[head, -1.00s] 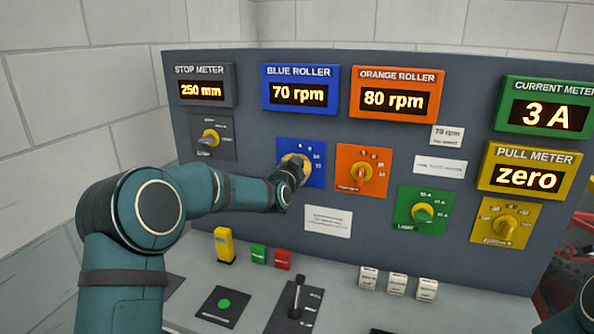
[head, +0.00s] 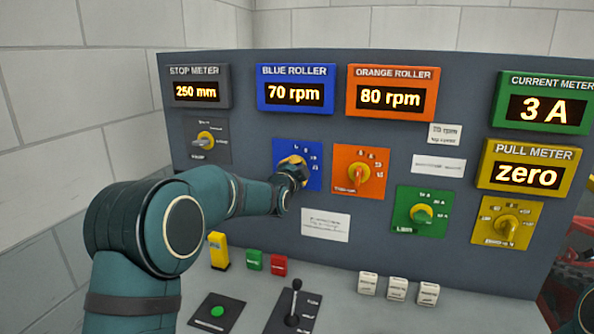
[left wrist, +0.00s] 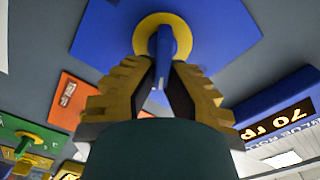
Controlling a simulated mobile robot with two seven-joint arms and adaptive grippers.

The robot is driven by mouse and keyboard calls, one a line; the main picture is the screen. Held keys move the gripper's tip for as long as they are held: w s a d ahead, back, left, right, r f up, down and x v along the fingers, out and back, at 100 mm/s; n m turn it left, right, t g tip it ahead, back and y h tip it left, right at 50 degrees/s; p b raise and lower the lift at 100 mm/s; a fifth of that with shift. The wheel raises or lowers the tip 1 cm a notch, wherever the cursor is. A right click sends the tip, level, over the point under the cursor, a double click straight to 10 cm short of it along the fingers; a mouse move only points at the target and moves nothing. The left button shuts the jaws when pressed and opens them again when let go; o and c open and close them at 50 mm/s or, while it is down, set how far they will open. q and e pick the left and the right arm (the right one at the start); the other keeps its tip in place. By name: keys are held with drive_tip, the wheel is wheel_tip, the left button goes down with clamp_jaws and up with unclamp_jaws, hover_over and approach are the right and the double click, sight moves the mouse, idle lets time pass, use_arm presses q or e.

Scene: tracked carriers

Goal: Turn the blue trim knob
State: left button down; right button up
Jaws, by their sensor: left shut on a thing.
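The blue trim knob (left wrist: 164,48) has a blue handle on a yellow disc and a blue plate (left wrist: 100,38). Its plate (head: 313,153) shows below the blue roller display in the head view, where the gripper hides most of the knob. My left gripper (head: 295,168) is at the knob. In the left wrist view, the yellow fingers of this gripper (left wrist: 163,74) stand on both sides of the handle, shut on it. The blue roller display (head: 296,92) reads 70 rpm. My right gripper is not in view.
Green (head: 421,213) and yellow (head: 507,228) knob plates are farther right. A grey knob plate (head: 208,141) is on the left. A black lever (head: 295,303) stands on the desk below.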

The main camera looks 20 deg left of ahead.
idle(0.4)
use_arm(q)
drive_tip(key=c, duration=1)
unclamp_jaws()
drive_tip(key=shift+s, duration=0.1)
drive_tip(key=s, duration=1.1)
drive_tip(key=shift+s+a, duration=0.2)
drive_tip(key=shift+s, duration=0.2)
